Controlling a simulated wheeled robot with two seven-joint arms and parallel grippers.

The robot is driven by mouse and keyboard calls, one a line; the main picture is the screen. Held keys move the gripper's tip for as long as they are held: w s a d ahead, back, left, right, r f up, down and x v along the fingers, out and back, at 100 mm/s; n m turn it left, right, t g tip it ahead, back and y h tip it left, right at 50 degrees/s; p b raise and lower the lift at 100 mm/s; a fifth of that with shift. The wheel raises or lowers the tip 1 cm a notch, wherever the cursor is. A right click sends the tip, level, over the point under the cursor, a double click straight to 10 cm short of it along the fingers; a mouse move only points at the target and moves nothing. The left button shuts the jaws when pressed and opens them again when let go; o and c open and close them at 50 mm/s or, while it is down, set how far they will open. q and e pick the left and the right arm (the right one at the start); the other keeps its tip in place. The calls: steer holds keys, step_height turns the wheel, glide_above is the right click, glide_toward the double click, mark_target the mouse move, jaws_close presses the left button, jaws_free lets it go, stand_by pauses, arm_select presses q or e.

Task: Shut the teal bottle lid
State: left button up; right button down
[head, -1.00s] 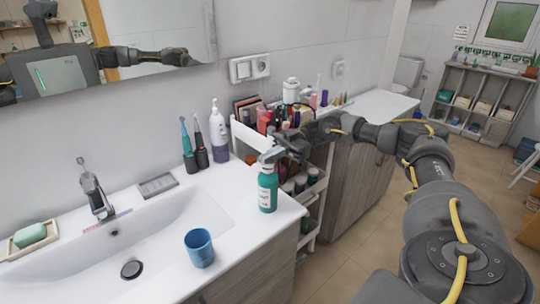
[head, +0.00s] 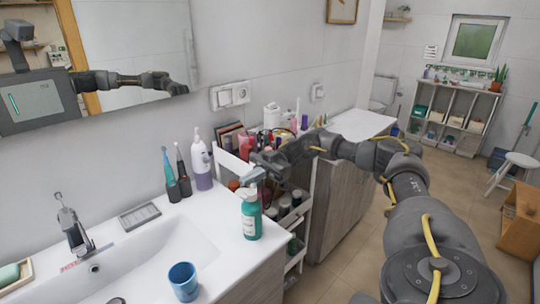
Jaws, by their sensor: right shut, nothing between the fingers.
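The teal bottle (head: 252,216) stands upright on the white sink counter near its right edge, with a pale label. Its pale top (head: 249,194) shows under my right gripper; I cannot tell from here whether the lid is fully closed. My right gripper (head: 252,176) is shut and empty, just above and behind the bottle top. Whether its tips touch the lid is too small to tell. My left gripper is not in view.
A blue cup (head: 184,282) stands at the counter's front. Electric toothbrushes (head: 177,174) and a white-and-purple pump bottle (head: 201,166) stand by the wall. A cosmetics cart (head: 299,208) with several items is right of the counter. Bare counter lies left of the bottle.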

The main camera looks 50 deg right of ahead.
steer(key=shift+d+r+b, duration=0.4)
steer(key=shift+d+b, duration=0.15)
steer(key=shift+b, duration=0.4)
arm_select(q)
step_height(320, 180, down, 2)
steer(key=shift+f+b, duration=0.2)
steer(key=shift+b, duration=0.75)
arm_select(e)
steer(key=d+r, duration=0.2)
steer(key=d, duration=0.6)
steer(key=shift+s+d+r, duration=0.2)
steer(key=shift+s+d, duration=0.05)
steer(key=shift+d, duration=0.1)
